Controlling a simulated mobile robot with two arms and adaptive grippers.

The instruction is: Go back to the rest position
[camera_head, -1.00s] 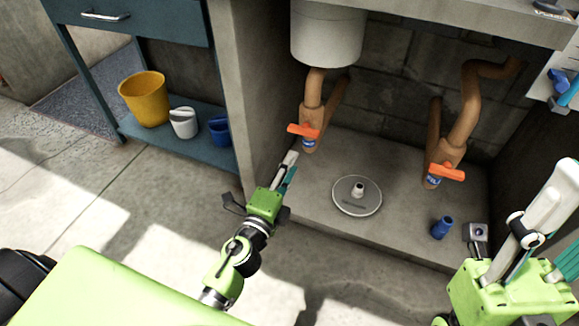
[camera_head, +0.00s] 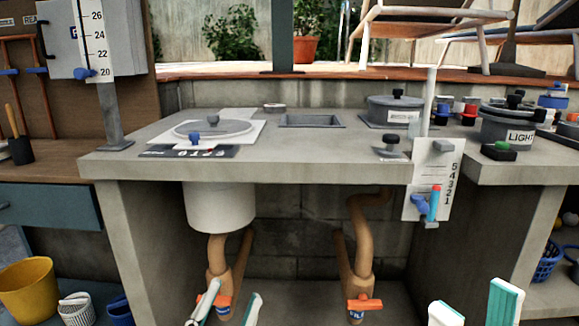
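My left gripper (camera_head: 230,300) is at the bottom of the head view, in front of the left pipe and its orange valve handle (camera_head: 224,299). Only the finger ends of both show. The right orange valve handle (camera_head: 364,304) is on the right brown pipe (camera_head: 358,250) and stands clear of both grippers.
The concrete counter (camera_head: 300,165) spans the view above the grippers, with a white cylinder (camera_head: 220,207) under it. A level gauge (camera_head: 440,185) hangs at its front edge. A yellow bucket (camera_head: 28,290) stands at the lower left. The right concrete support (camera_head: 425,265) is behind my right gripper.

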